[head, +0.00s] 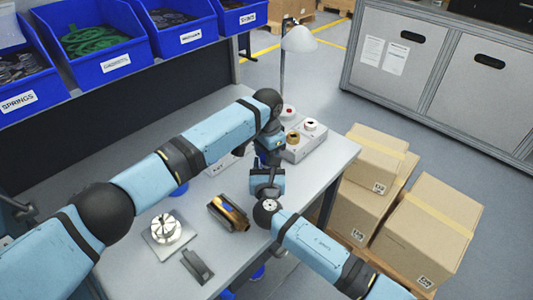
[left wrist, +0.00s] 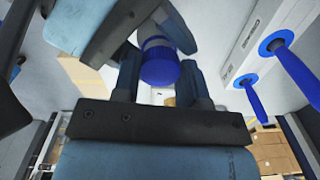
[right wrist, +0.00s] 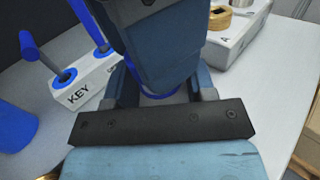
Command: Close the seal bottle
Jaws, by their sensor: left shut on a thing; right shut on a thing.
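The seal bottle is mostly hidden between my two grippers. In the left wrist view its blue cap (left wrist: 160,66) sits between the fingers of my left gripper (left wrist: 159,80), which is shut on it. My left gripper (head: 268,158) shows above the table's right part in the head view. My right gripper (head: 266,188) comes in from the lower right and meets it there. In the right wrist view my right gripper (right wrist: 164,92) is shut on the bottle, and only a blue-edged bit of the bottle (right wrist: 163,97) shows. I cannot tell how far the cap is seated.
A white KEY holder (right wrist: 90,88) with blue-handled tools stands close by. A box with rolls (head: 306,144) is at the table's far right, beside a lamp (head: 298,40). A bronze housing (head: 230,212), a white fixture (head: 166,230) and a grey part (head: 197,267) occupy the front.

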